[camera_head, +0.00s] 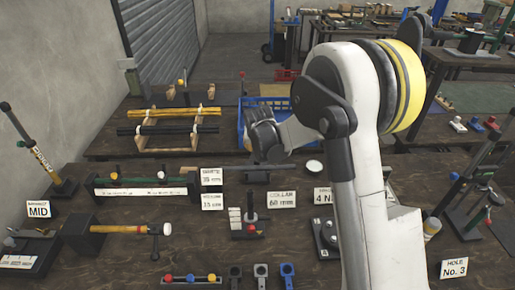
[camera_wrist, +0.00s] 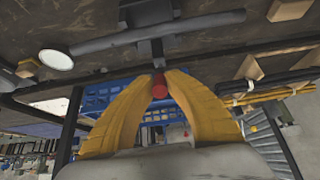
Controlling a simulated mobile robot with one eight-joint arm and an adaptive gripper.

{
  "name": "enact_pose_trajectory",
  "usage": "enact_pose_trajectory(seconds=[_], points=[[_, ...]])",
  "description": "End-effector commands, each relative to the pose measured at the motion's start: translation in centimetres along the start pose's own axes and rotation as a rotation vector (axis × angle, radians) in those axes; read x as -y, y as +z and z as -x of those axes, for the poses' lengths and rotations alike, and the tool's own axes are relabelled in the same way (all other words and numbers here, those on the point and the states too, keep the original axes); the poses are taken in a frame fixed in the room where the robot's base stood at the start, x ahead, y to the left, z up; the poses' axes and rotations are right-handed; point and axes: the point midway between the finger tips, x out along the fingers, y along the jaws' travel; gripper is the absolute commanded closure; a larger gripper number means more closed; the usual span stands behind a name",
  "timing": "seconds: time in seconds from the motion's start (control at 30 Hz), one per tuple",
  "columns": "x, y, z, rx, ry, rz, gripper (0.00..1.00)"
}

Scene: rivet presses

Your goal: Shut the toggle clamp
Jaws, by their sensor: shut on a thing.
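My gripper (camera_wrist: 161,77) shows two yellow fingers in the wrist view, closed around a red-tipped handle (camera_wrist: 160,91). A dark stem runs from this handle towards a dark grey crossbar (camera_wrist: 195,26), which seems to be part of the toggle clamp. In the head view my gripper (camera_head: 263,140) points down at the bench's rear middle, and its fingertips and the red tip are hidden. The dark bar (camera_head: 285,166) lies just below it. I cannot tell from these views whether the clamp is open or shut.
A blue basket (camera_head: 244,121) stands behind my gripper, and a round white-topped item (camera_head: 314,167) is to its right. In front are label cards and a small fixture with a black upright handle (camera_head: 250,202). A rack with yellow and black rods (camera_head: 165,130) stands left.

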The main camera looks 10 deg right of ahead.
Motion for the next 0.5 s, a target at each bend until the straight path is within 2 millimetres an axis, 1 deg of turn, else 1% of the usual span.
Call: enact_pose_trajectory(seconds=[0.03,0.2,0.5], points=[[0.1,0.9,-0.5,-0.043,-0.001,0.001,1.0],[0.0,2.2,-0.7,-0.188,-0.001,0.001,1.0],[0.1,3.6,-1.1,-0.372,-0.001,0.001,1.0]])
